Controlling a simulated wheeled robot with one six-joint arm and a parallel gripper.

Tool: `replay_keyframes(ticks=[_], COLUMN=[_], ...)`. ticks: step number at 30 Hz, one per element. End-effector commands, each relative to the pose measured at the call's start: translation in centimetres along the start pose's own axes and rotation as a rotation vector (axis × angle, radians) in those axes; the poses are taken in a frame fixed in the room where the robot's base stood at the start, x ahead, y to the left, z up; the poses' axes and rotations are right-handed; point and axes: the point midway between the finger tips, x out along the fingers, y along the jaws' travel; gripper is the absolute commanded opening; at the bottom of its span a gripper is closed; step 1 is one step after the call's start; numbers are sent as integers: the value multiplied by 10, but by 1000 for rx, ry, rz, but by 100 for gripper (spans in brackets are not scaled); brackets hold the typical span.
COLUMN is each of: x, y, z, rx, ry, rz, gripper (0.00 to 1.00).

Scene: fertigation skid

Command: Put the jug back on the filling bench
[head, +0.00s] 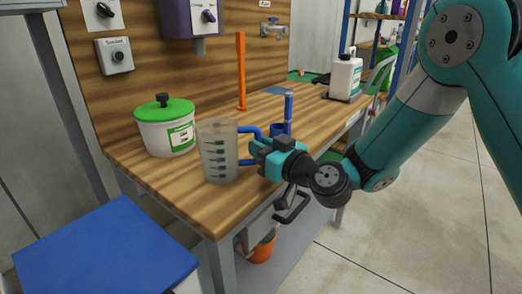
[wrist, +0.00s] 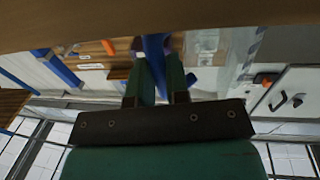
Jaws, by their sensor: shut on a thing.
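The jug (head: 218,152) is a clear measuring jug with dark marks and a blue handle. In the head view it is upright at the near part of the wooden filling bench (head: 190,205). Its base appears over the bench top; I cannot tell for sure whether it touches. My gripper (head: 262,152) is shut on the jug's blue handle, at the jug's right side. In the wrist view the fingers (wrist: 160,85) close around the blue handle (wrist: 155,48). A clear part of the jug (wrist: 205,45) shows beside them, blurred.
A white tub with a green lid (head: 166,127) stands left of the jug, close by. An orange upright post (head: 241,72) and a blue post (head: 288,108) stand behind. A white canister (head: 345,77) is at the far end. A blue-topped box (head: 105,255) is at front left.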

Motion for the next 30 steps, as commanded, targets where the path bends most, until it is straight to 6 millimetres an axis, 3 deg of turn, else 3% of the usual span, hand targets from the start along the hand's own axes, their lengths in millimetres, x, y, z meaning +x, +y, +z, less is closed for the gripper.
replay_keyframes(ticks=[8, 9, 12, 23, 30], x=[0, 0, 0, 0, -44], y=[0, 0, 0, 0, 2], z=[4, 2, 2, -4, 7], rx=[0, 0, 0, 0, 1], ry=[1, 0, 0, -1, -1], rz=[-1, -1, -1, 0, 4], gripper=[0, 23, 41, 41, 41])
